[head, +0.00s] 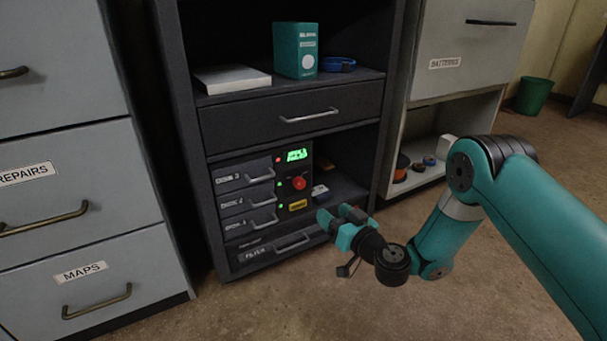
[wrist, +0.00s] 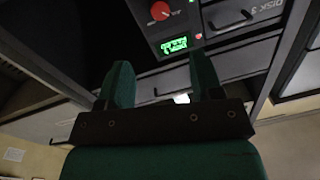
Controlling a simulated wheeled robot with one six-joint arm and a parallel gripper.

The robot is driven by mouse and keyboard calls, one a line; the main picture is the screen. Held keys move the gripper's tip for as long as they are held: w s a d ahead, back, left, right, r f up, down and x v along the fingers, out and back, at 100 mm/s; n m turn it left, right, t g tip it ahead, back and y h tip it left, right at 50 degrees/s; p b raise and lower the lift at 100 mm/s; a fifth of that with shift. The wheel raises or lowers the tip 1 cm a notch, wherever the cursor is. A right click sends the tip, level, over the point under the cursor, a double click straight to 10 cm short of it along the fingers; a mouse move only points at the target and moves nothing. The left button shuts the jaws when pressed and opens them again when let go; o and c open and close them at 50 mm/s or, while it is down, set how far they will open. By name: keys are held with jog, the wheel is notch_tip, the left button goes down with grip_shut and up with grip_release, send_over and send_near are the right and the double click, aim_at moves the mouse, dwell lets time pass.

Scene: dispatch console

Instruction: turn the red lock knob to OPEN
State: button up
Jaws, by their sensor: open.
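The red lock knob (head: 299,183) is on the dark console panel in the lower bay of the dark cabinet, below a lit green display (head: 297,155). In the wrist view the knob (wrist: 160,11) shows at the top, with the green display (wrist: 175,44) beneath it. The marks around the knob are too small to read. My gripper (head: 335,222) is in front of the cabinet, lower and to the right of the knob. In the wrist view its two teal fingers (wrist: 163,85) are apart with nothing between them. They do not touch the knob.
Disk drawers (head: 245,178) with handles and small lights are left of the knob. A yellow label (head: 298,205) sits below it. A filter drawer (head: 280,243) is at the bottom. A drawer (head: 290,117) closes off the bay above. Open floor lies in front.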

aim_at(301, 185)
jog(key=b+x, duration=0.3)
jog(key=x, duration=0.9)
jog(key=shift+w+a+f, duration=0.15)
jog(key=shift+w+a, duration=0.05)
jog(key=shift+a, duration=0.05)
jog(key=shift+w+a+r, duration=0.2)
jog(key=shift+w+a, duration=0.15)
jog(key=shift+w, duration=0.25)
jog(key=c, duration=0.9)
